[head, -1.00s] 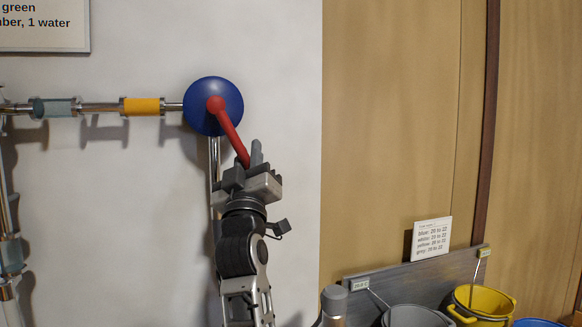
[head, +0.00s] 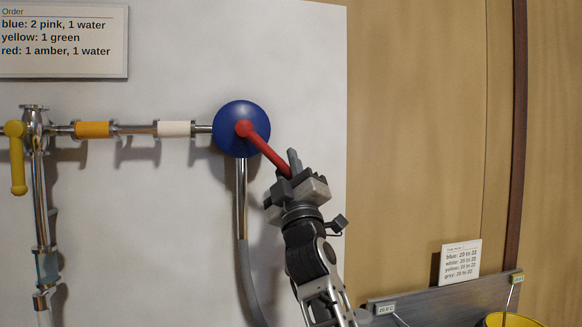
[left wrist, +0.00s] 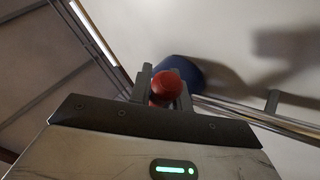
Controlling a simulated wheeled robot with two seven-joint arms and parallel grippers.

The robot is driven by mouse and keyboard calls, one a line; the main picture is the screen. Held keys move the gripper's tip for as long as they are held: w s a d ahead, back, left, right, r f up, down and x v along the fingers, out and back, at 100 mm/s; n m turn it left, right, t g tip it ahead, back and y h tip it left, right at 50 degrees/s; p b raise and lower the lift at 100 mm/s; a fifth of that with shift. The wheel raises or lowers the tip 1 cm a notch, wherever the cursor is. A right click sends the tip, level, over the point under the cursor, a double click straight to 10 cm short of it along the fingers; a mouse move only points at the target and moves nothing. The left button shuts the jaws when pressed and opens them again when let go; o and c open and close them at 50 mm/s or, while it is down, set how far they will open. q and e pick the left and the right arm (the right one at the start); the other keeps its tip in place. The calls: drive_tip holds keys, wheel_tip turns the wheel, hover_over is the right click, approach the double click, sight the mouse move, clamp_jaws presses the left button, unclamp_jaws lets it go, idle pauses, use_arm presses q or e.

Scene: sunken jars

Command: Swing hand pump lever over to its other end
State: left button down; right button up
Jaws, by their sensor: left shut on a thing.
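The hand pump is a round blue body (head: 231,113) on the white wall panel, with a red lever (head: 267,148) pivoting at its centre. The lever slants down to the right. My left gripper (head: 292,175) is shut on the lever's lower right end. In the left wrist view the lever's red rounded end (left wrist: 166,85) shows between the fingers, with the blue pump body (left wrist: 186,70) partly hidden behind it. My right gripper is not in view.
A metal pipe with an amber section (head: 93,129) and a white section (head: 173,128) runs left from the pump. A yellow valve handle (head: 17,160) is at far left. An order sign (head: 63,62) hangs above.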

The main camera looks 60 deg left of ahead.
use_arm(q)
drive_tip(key=shift+r, duration=0.2)
drive_tip(key=c, duration=1.3)
unclamp_jaws()
drive_tip(key=shift+f, duration=0.15)
drive_tip(key=shift+d+f, duration=0.25)
drive_tip(key=b+v, duration=0.7)
drive_tip(key=v, duration=0.8)
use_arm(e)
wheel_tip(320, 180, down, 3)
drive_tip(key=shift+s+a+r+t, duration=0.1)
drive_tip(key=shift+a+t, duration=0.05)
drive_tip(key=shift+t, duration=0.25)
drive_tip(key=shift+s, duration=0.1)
